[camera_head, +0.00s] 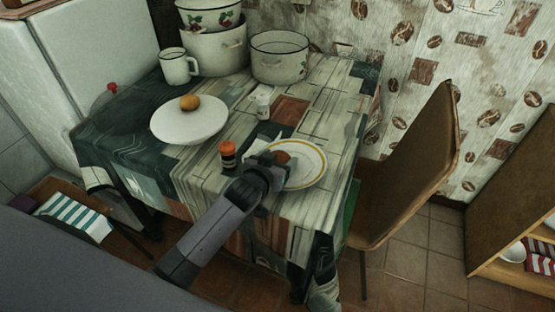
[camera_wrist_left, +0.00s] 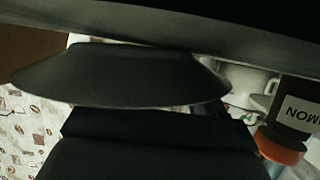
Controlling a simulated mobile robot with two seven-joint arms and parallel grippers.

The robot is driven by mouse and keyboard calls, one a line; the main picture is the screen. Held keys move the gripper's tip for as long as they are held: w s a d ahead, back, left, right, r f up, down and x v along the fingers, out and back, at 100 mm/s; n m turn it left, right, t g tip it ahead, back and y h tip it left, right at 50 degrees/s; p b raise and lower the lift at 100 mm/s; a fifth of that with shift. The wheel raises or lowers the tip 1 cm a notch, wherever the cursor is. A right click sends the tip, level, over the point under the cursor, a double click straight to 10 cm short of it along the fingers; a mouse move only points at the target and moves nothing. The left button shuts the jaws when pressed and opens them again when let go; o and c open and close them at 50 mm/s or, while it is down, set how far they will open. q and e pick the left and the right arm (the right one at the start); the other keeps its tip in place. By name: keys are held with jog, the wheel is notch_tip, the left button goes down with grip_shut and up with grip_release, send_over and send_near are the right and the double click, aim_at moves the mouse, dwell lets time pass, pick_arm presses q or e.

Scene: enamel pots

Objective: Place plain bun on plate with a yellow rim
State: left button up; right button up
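The plate with a yellow rim (camera_head: 316,177) lies on the table near its right front part. A brown rounded thing (camera_head: 283,157), which looks like a bun, shows over the plate's left side, right at my left gripper (camera_head: 273,162). The gripper hides part of it, so I cannot tell whether it is held or resting on the plate. Another golden-brown bun (camera_head: 190,103) sits on a plain white plate (camera_head: 185,127) farther left. I cannot tell from the frames which bun is plain. The left wrist view is mostly filled by dark shapes and shows no clear fingertips. My right gripper is not in view.
A bottle with an orange top (camera_head: 228,153) stands close left of my gripper; it also shows in the left wrist view (camera_wrist_left: 290,125). A small white shaker (camera_head: 263,105) stands behind. A mug (camera_head: 178,67) and enamel pots (camera_head: 279,62) fill the back. A chair (camera_head: 410,165) is at right.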

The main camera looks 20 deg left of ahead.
pick_arm(q)
jog(key=o, duration=0.3)
jog(key=shift+s+f, duration=0.15)
jog(key=shift+f, duration=0.15)
jog(key=shift+s+r+p, duration=0.1)
jog(key=shift+r+p, duration=0.35)
jog(key=shift+r, duration=0.2)
jog(key=p+v, duration=0.1)
jog(key=v, duration=1)
jog(key=shift+s+r, duration=0.1)
jog(key=shift+r, duration=0.15)
jog(key=s+f+m+g+h+p, duration=0.1)
jog(key=s+f+m+g, duration=0.1)
jog(key=s+f, duration=1)
jog(key=shift+s+a+f+g+h, duration=0.15)
jog(key=shift+s+f+g+h, duration=0.35)
jog(key=shift+s, duration=1.85)
